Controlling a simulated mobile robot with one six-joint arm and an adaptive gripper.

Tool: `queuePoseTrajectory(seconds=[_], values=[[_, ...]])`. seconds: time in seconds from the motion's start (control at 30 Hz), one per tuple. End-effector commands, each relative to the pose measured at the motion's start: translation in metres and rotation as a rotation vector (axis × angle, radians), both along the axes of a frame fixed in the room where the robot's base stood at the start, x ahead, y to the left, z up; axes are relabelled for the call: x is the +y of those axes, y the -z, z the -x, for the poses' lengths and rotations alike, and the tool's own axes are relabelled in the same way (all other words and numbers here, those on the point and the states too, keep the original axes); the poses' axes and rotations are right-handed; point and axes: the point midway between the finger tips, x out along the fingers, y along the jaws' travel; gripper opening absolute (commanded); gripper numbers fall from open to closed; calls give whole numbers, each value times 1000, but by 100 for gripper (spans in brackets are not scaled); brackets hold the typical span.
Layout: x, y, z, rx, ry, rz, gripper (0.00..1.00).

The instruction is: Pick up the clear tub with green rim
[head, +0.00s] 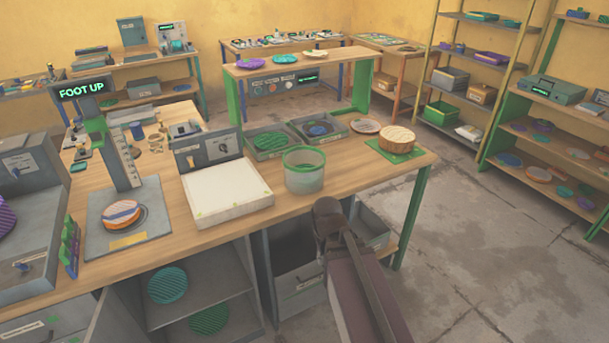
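The clear tub with green rim (304,180) stands upright on the wooden workbench (330,190), near its front edge. Its see-through body looks pale green, and I cannot make out any contents. A dark link of my arm rises from the bottom of the head view and ends in a rounded joint just below and right of the tub, with a visible gap between them in the picture. I cannot make out my gripper or its fingers.
A white-topped box device (228,193) stands left of the tub. Grey trays (268,147) with green and blue discs are behind it. To the right, a round wooden-looking block (397,139) sits on a green mat (397,154). The bench between tub and mat is mostly clear.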

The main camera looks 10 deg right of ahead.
Motion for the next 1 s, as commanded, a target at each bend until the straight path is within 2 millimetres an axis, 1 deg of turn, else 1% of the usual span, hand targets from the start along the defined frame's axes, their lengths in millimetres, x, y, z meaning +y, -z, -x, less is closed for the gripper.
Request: queuePoseTrajectory(seconds=[0.03,0.17,0.27,0.4,0.53,0.6,0.7,0.83,0.9,1.0], values=[[-2,-1,-12,-19,25,28,44],[-10,-5,-42,-94,125,127,44],[-15,-12,-73,-186,219,215,44],[-19,-28,-122,-359,347,329,44],[-16,-48,-168,-545,447,402,44],[-10,-61,-192,-652,488,426,44],[-1,-79,-221,-795,534,441,44],[13,-98,-251,-946,568,436,44],[20,-106,-261,-1004,578,429,44],[26,-113,-270,-1060,586,419,44]])
